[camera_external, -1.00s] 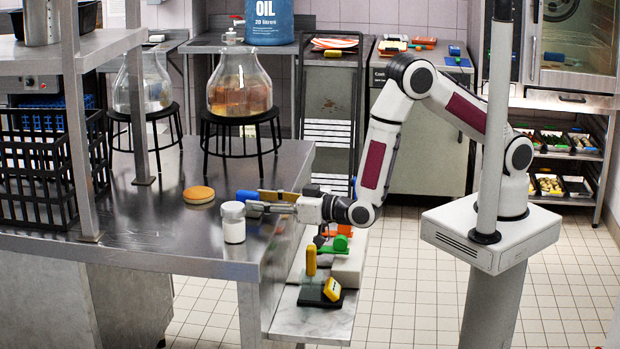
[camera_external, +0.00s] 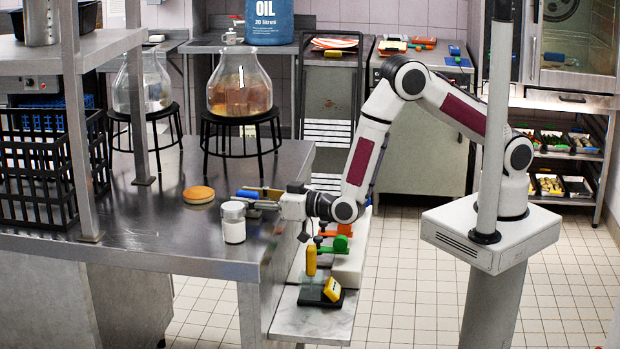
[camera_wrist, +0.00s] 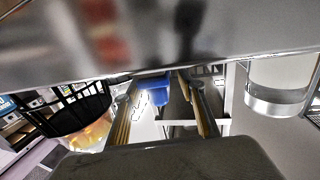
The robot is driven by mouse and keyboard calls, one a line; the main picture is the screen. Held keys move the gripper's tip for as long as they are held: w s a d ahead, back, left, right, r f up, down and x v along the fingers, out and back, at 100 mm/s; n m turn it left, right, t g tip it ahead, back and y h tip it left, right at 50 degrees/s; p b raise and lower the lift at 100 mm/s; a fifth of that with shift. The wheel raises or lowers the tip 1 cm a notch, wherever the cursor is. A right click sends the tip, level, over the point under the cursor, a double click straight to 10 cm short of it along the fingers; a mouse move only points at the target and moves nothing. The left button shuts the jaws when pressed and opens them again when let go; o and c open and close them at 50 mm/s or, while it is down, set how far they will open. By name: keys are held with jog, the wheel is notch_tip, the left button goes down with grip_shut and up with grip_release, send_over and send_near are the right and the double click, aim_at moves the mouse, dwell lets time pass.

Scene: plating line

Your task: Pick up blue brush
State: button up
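The blue brush (camera_external: 247,194) lies on the steel counter (camera_external: 150,225), just behind a small white jar (camera_external: 233,222). My gripper (camera_external: 262,198) is low over the counter's right side, pointing left, with its fingertips at the brush. In the wrist view the blue brush (camera_wrist: 153,88) shows between the two fingers (camera_wrist: 165,100), nearer the left one. The fingers are spread with a gap between them, so my gripper looks open. Whether a finger touches the brush cannot be told. Part of the brush is hidden by the fingers.
A round tan-topped disc (camera_external: 199,195) lies left of the brush. A glass vessel (camera_external: 240,85) on a black stand (camera_external: 241,118) is behind. A black wire basket (camera_external: 40,170) is at left. Yellow and green items stand on a lower marble shelf (camera_external: 312,322) at right.

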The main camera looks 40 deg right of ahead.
aim_at(248, 191)
grip_shut()
jog(key=shift+r, duration=0.1)
jog(key=shift+r, duration=4.9)
